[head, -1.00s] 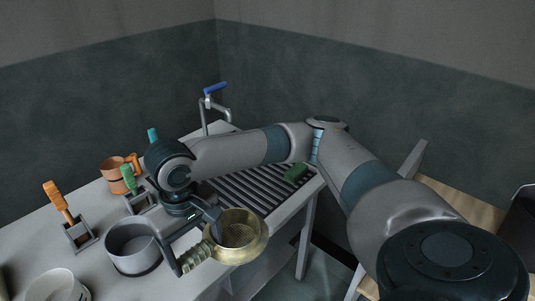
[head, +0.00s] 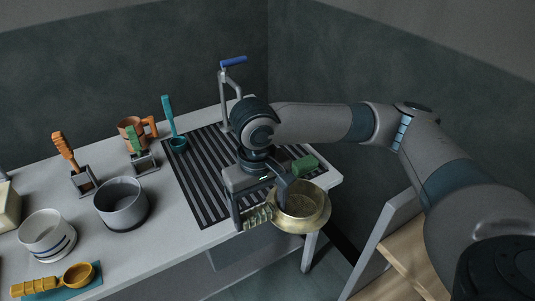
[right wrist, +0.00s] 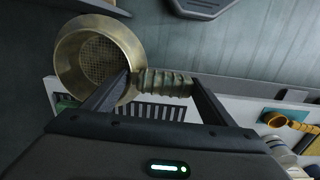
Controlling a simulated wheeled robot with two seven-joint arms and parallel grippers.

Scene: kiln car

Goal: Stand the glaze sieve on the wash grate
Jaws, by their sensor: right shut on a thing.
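The brass-coloured glaze sieve (head: 301,212), a round bowl with a mesh floor, hangs in the air at the table's front right edge. My right gripper (head: 262,205) is shut on its ribbed handle. In the right wrist view the handle (right wrist: 166,83) lies between the fingers and the sieve bowl (right wrist: 72,62) is at upper left. The wash grate (head: 192,177), a dark slatted panel in the table top, lies left of and behind the sieve. My gripper and forearm hide its right part. My left gripper is not in view.
A teal ladle (head: 178,143) stands at the grate's back left. A green block (head: 305,164) is at its right end, partly hidden. A tap (head: 229,90) rises behind. A grey pot (head: 121,208) stands left of the grate. The grate's left and middle slats are clear.

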